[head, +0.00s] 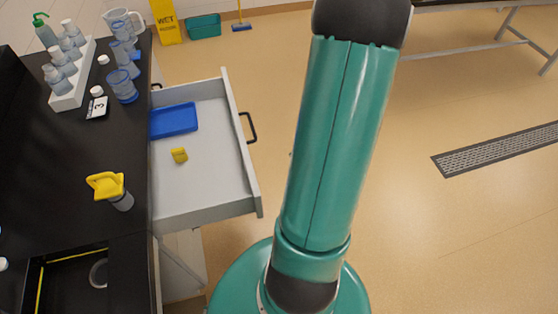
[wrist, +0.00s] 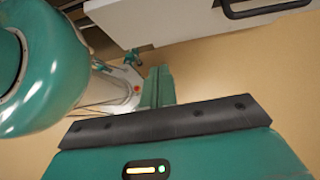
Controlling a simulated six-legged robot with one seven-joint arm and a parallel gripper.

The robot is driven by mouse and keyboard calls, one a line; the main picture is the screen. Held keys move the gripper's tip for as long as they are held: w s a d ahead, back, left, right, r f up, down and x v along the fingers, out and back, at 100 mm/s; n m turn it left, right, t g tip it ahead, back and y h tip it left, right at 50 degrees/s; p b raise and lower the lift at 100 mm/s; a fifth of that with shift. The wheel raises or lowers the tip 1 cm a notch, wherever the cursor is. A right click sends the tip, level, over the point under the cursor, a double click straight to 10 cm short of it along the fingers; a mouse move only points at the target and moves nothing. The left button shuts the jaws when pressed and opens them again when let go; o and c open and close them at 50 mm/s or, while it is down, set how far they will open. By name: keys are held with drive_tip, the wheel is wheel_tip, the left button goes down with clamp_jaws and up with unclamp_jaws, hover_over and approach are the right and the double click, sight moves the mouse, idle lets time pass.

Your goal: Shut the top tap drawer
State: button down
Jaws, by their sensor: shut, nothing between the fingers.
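The top tap drawer (head: 210,190) is pale grey and stands pulled out to the right from under the black bench in the head view. Its dark bar handle (head: 251,128) is on the right-hand front panel. The drawer holds a blue tray (head: 175,120) and a small yellow piece (head: 179,155). In the wrist view a pale drawer panel (wrist: 165,22) and a dark handle (wrist: 262,9) show at the top. My gripper (wrist: 159,78) is shut and empty, apart from the panel and handle in the wrist view. The head view does not show my gripper.
A yellow wet-floor sign (head: 166,22) and a teal bin (head: 204,26) stand behind. A floor grate (head: 500,148) lies right; the floor beside the drawer is clear.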

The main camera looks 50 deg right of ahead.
drive_tip(key=w+a+r+x, duration=0.1)
drive_tip(key=r+x, duration=0.1)
drive_tip(key=x, duration=0.9)
drive_tip(key=shift+w+a+f, duration=0.15)
drive_tip(key=shift+a+f, duration=0.15)
drive_tip(key=shift+a, duration=0.15)
drive_tip(key=shift+w+a, duration=0.1)
